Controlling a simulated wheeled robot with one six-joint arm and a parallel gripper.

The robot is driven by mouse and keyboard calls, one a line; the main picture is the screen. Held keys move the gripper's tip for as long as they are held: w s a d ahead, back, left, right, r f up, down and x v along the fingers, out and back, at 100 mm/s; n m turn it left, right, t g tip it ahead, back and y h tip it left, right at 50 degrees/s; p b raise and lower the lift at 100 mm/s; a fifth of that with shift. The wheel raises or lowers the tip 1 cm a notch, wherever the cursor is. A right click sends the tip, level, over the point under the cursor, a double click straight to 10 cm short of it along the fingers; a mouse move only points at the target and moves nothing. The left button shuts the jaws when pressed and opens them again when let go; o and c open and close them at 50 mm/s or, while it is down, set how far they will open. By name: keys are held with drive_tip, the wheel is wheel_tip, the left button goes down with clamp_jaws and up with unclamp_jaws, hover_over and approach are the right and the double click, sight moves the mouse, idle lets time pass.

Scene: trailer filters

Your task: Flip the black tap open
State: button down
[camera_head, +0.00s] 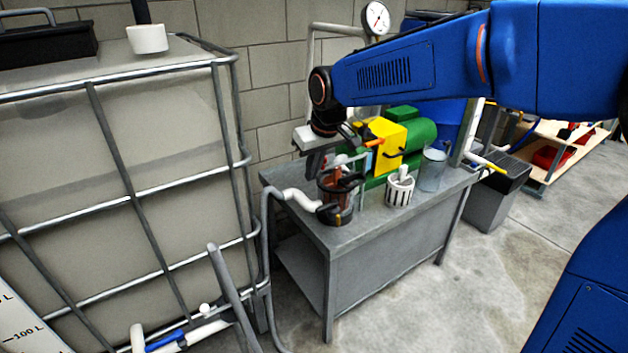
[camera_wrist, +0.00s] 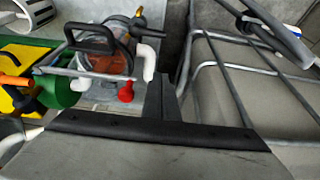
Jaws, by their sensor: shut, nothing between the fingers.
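A clear filter housing with a brown cartridge inside (camera_wrist: 105,52) stands on the bench, with a looped black handle (camera_wrist: 90,40) across its top. The same housing shows in the head view (camera_head: 335,205), partly behind my gripper. A red knob (camera_wrist: 126,92) sits beside it. A smaller black lever (camera_head: 396,153) shows on the yellow box (camera_head: 388,135). I cannot tell for sure which black part is the tap. My gripper (camera_head: 313,172) is shut and empty, above the left end of the bench, close to the housing. In the wrist view its fingertips (camera_wrist: 160,80) are right of the red knob, apart from the black handle.
A caged tank (camera_head: 170,170) stands at the left, with a blue-handled valve (camera_head: 165,340) low down. A green pump (camera_head: 420,132), a white slotted cup (camera_head: 399,190) and a clear jug (camera_head: 432,170) crowd the grey bench (camera_head: 390,225). White pipe (camera_head: 300,199) runs to the housing. Open floor lies in front.

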sight(327, 207)
wheel_tip(327, 207, down, 9)
drive_tip(key=shift+s+d, duration=0.25)
drive_tip(key=shift+s, duration=0.15)
idle(0.4)
